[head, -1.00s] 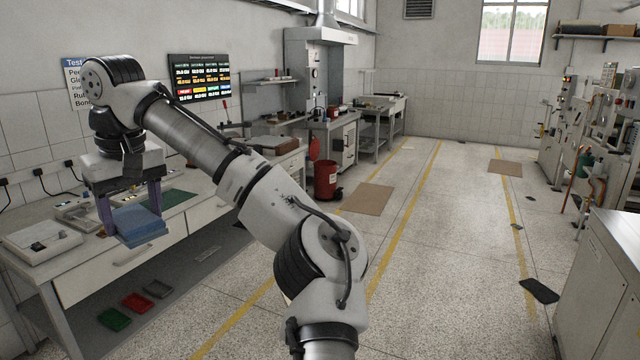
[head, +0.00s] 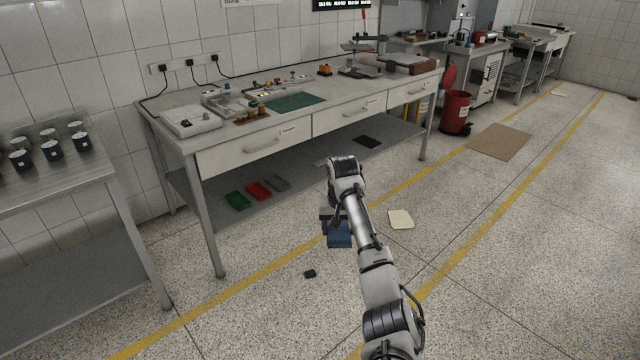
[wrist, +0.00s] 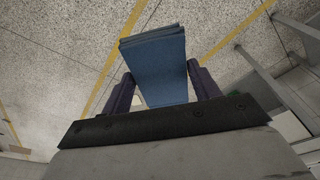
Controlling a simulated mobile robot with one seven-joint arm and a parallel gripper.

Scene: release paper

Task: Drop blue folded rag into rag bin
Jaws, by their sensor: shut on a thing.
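The blue folded rag (head: 340,238) is held in my gripper (head: 338,226), above the open floor in front of the workbench. In the wrist view the rag (wrist: 158,70) sits between the two dark fingers of my gripper (wrist: 160,88), which are shut on it. Its layered folded edge shows at the far end. A red bin (head: 456,112) with a raised red lid (head: 449,74) stands on the floor past the right end of the workbench. It looks like the rag bin. My gripper is well apart from it, nearer to me and to the left. The bin's inside is hidden.
The workbench (head: 240,150) has drawers and a low shelf with green, red and grey trays. A metal table (head: 50,185) with dark cups stands at left. A tan mat (head: 500,141), a pale sheet (head: 401,219) and a small black piece (head: 310,273) lie on the floor.

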